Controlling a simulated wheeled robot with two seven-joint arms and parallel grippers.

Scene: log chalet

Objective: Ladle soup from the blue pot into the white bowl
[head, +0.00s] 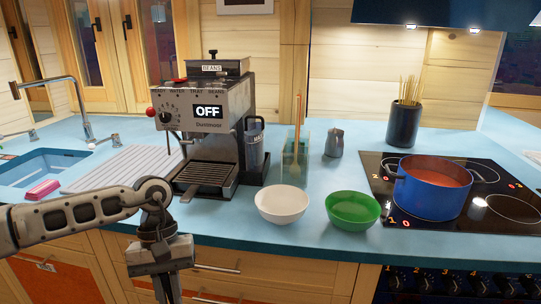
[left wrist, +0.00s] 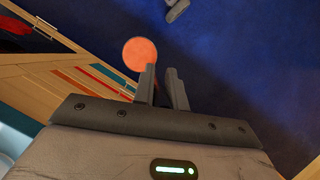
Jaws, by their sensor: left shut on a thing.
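The blue pot (head: 432,198) with orange-red soup (head: 436,171) stands on the black hob at the right. The white bowl (head: 282,211) stands empty near the counter's front edge. My left gripper (head: 168,290) hangs low in front of the counter, left of the bowl, its tips cut off by the bottom edge. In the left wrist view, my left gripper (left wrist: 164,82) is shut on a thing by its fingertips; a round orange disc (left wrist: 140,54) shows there. I cannot tell whether it is a ladle's bowl. No ladle shows clearly. My right gripper is not in view.
A green bowl (head: 353,213) stands right of the white bowl. A coffee machine (head: 207,115), a clear container with a wooden spoon (head: 295,169), a metal jug (head: 334,143) and a dark utensil holder (head: 404,125) stand behind. The counter's front edge lies close to my left arm.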

